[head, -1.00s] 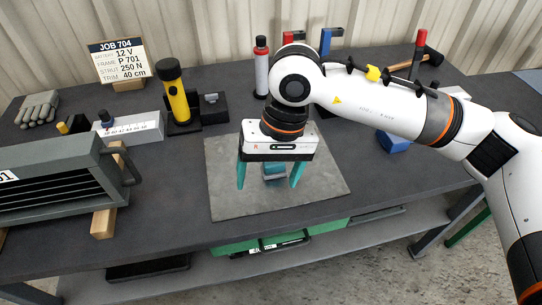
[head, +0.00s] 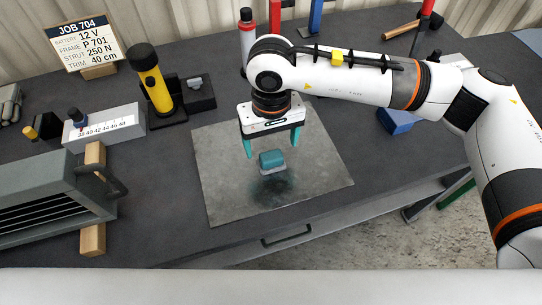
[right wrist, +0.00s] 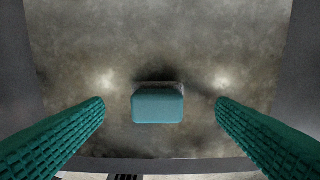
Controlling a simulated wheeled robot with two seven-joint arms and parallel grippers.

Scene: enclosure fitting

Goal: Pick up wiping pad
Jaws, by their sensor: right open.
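The wiping pad (head: 272,160) is a small teal block with a pale grey underside. It rests on a grey metal plate (head: 225,190) on the workbench, beside a dark smudge. In the right wrist view the pad (right wrist: 158,104) lies centred between the fingers, apart from both. My right gripper (head: 272,150) has teal fingers and is open, pointing down above and a little behind the pad. In the right wrist view my right gripper (right wrist: 160,125) shows its ribbed fingers wide apart with nothing between them at their height. My left gripper is not in view.
A yellow flashlight (head: 152,80) stands in a dark holder to the left. A grey vented enclosure (head: 45,195) with a handle sits at the far left on wooden blocks. A blue block (head: 396,121) lies to the right. The plate around the pad is otherwise clear.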

